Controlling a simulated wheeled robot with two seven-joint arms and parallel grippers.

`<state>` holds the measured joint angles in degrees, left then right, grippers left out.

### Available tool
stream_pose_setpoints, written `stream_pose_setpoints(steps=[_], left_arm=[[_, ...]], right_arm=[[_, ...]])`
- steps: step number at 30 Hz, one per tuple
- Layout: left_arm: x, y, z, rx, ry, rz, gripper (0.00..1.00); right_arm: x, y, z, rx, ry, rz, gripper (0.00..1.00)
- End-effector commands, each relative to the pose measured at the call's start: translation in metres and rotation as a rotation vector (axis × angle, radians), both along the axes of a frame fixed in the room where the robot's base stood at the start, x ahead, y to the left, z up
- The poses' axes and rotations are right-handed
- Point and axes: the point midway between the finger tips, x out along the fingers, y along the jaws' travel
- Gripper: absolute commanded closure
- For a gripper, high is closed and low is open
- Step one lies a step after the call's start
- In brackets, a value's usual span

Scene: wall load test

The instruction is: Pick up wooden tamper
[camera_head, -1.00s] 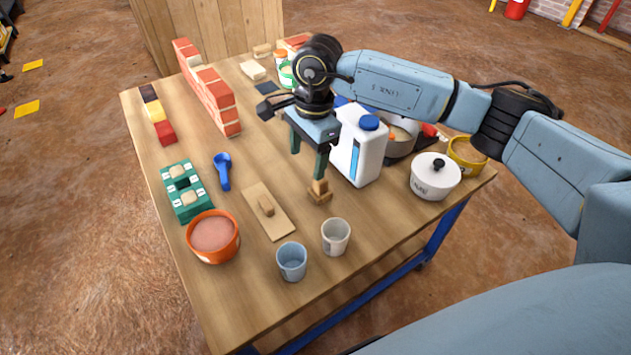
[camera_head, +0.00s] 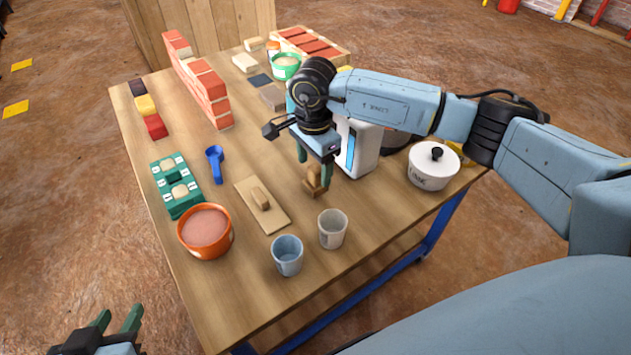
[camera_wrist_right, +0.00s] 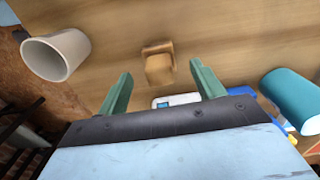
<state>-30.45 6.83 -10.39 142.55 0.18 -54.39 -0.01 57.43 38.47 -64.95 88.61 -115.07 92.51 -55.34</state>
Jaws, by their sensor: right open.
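The wooden tamper (camera_head: 315,187) is a small brown block with an upright part, standing on the table behind the grey cup. In the right wrist view the tamper (camera_wrist_right: 158,66) lies between and beyond the two green fingertips. My right gripper (camera_head: 314,170) points down right at the tamper, its fingers spread. In the wrist view a gap shows on both sides of the tamper, so I see no grip on it. My left gripper (camera_head: 117,318) is at the bottom left, off the table, with its two green fingers apart and empty.
A grey cup (camera_head: 332,229) and a blue cup (camera_head: 287,256) stand near the tamper. A wooden float (camera_head: 270,212) lies to its left. An orange bucket (camera_head: 206,232) is at the left.

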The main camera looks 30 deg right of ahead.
Motion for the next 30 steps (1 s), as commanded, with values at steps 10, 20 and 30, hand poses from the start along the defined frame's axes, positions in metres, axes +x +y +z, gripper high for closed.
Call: stream_pose_setpoints(steps=[10,20,30], left_arm=[[0.022,-0.014,0.035,-0.067,-0.247,-0.021,0.64],[0.033,-0.027,0.083,-0.150,-0.536,-0.041,0.64],[0.033,-0.029,0.097,-0.172,-0.607,-0.046,0.64]], right_arm=[[0.000,-0.002,-0.022,0.002,0.001,0.001,0.33],[0.000,-0.003,-0.047,0.001,0.001,-0.001,0.33],[0.000,-0.003,-0.052,0.001,0.000,0.000,0.33]])
